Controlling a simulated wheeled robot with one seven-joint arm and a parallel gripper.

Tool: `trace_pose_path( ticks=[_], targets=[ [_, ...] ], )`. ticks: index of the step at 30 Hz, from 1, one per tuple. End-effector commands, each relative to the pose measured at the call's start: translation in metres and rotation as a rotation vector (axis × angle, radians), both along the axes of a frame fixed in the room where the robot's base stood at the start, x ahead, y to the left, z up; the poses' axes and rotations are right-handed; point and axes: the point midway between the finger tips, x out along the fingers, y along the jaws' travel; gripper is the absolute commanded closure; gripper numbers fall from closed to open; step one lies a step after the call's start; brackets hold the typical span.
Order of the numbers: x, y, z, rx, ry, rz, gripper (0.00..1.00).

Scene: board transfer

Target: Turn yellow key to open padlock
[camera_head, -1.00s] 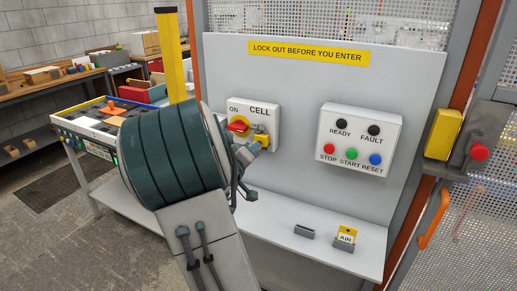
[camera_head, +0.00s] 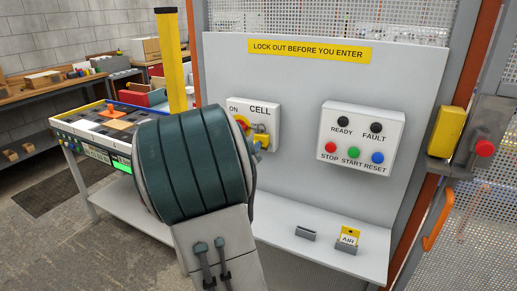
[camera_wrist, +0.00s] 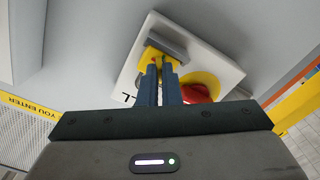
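The CELL switch box (camera_head: 262,108) is on the grey panel, with a yellow disc partly showing beside my arm. In the wrist view, the box (camera_wrist: 222,48) carries a red knob (camera_wrist: 196,93) on a yellow disc. Next to it is a yellow padlock (camera_wrist: 150,55) with a grey bar (camera_wrist: 168,40) across it. My gripper (camera_wrist: 161,72) has its fingers close together at the padlock, with a thin yellow piece between them that looks like the yellow key. The fingers hide most of the key. In the head view my arm hides the gripper.
A control box (camera_head: 360,140) with several buttons is to the right. A shelf (camera_head: 290,225) below holds a grey holder (camera_head: 305,234) and a yellow AIR tag (camera_head: 350,236). A yellow post (camera_head: 171,62) stands to the left, near a table with a tray (camera_head: 97,136).

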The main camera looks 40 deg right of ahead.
Motion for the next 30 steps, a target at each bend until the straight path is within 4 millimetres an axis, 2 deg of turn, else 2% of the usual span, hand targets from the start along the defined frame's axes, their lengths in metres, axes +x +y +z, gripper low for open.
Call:
trace_pose_path(
  ticks=[14, 30],
  targets=[
    [0.0001, 0.0001, -0.0007, 0.016, -0.037, 0.001, 1.00],
    [0.0002, 0.0002, -0.0018, 0.120, -0.290, 0.001, 1.00]
  ],
)
